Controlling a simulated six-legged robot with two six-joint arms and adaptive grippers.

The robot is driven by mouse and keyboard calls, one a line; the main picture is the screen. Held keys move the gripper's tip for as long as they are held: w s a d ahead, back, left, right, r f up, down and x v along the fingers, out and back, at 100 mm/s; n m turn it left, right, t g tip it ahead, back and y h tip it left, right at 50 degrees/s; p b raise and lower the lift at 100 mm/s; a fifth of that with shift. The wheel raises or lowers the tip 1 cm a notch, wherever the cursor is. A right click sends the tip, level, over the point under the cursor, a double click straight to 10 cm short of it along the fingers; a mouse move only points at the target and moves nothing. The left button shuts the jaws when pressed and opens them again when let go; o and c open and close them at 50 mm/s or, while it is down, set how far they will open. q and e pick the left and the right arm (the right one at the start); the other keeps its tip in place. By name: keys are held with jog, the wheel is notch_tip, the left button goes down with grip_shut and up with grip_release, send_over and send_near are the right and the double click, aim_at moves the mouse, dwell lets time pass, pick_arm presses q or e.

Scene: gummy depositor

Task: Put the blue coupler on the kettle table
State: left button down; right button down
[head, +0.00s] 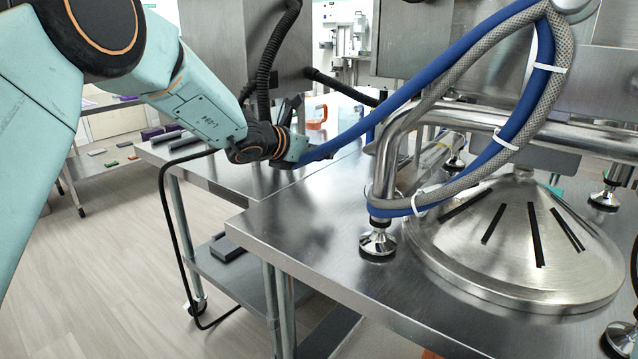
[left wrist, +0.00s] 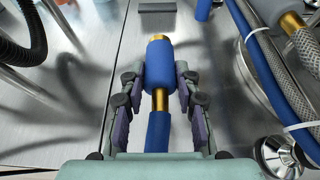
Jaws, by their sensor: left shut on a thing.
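The blue coupler (left wrist: 160,65) is a thick blue sleeve with a brass stem, on the end of a blue hose (head: 430,75). My left gripper (left wrist: 160,78) is shut on it, one finger on each side, in the left wrist view. In the head view the left gripper (head: 296,150) is above the steel tables near their seam, and its fingers mostly hide the coupler. Two steel tables show, a front one (head: 300,230) and one behind it at left (head: 195,165); I cannot tell which is called the kettle table. My right gripper is not in view.
A steel cone with dark slots (head: 520,235) and a pipe frame on round feet (head: 378,240) stand on the front table. A grey braided hose (head: 450,190) loops beside the blue one. An orange handle (head: 317,118) stands behind the gripper. The front table's left part is clear.

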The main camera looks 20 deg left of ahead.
pick_arm(q)
jog(key=shift+w+a+b, duration=0.1)
jog(key=shift+w+b, duration=0.25)
jog(key=shift+b, duration=0.3)
jog(key=shift+w+f, duration=0.1)
jog(key=shift+f, duration=0.1)
jog(key=b, duration=0.3)
send_over(317, 199)
notch_tip(317, 199, down, 5)
jog(key=shift+f, duration=0.1)
notch_tip(317, 199, down, 4)
jog(key=shift+r+b, duration=0.2)
jog(key=shift+b, duration=0.3)
jog(key=shift+f, duration=0.4)
jog(key=shift+r, duration=0.15)
